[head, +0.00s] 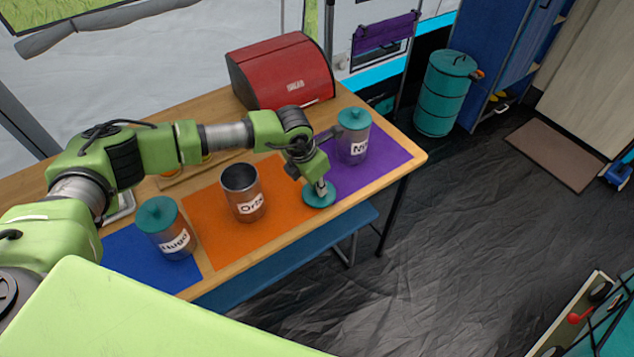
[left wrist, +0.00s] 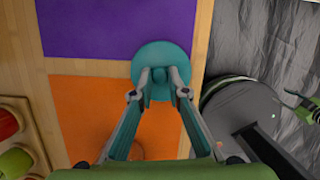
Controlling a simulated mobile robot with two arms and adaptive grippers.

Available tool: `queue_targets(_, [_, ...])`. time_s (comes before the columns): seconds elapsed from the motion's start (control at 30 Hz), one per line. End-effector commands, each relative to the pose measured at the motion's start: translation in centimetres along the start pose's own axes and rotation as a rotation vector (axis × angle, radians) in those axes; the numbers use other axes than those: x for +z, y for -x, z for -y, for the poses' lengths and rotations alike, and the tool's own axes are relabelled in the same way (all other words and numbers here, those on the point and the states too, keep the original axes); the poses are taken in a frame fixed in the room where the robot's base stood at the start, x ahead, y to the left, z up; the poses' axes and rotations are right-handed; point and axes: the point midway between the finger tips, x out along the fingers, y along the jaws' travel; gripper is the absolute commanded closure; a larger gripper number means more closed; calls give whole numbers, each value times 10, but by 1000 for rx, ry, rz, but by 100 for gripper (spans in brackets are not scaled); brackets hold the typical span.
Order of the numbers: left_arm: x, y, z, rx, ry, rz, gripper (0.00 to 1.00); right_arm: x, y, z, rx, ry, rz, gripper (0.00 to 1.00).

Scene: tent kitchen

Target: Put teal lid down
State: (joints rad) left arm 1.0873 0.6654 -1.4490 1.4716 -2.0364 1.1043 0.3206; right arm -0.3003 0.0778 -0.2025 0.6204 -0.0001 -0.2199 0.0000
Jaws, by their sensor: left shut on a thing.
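My left gripper (head: 321,186) is shut on the knob of a round teal lid (head: 317,200), near the table's front edge, where the orange and purple mats meet. In the left wrist view the gripper (left wrist: 160,88) points down with the lid (left wrist: 162,56) between its fingertips. I cannot tell whether the lid touches the table or hovers just above it. An open metal canister (head: 243,196) labelled "Ortiz" or similar stands upright on the orange mat, left of the lid. My right gripper is not in view.
A teal-lidded canister (head: 171,231) stands on the blue mat (head: 124,254), another (head: 352,140) on the purple mat (head: 395,152), close to my gripper. A red bread box (head: 280,73) is at the back. A tray with red and green items (left wrist: 16,120) lies left in the wrist view.

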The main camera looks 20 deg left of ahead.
Motion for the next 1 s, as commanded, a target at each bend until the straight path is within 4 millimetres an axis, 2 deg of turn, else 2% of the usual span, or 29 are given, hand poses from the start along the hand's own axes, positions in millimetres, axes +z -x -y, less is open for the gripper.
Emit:
queue_targets(0.27, [-1,-4,0,0,0,0,100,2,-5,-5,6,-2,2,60])
queue_targets(0.3, [-1,-4,0,0,0,0,82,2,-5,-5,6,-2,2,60])
queue_targets(0.37, [-1,-3,0,0,0,0,68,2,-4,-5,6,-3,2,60])
queue_targets(0.77, [0,0,0,0,0,0,68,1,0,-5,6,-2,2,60])
queue_targets(0.87, [1,8,0,0,1,2,68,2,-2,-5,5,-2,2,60])
queue_targets(1.0, [1,34,0,0,-1,4,68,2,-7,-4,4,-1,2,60])
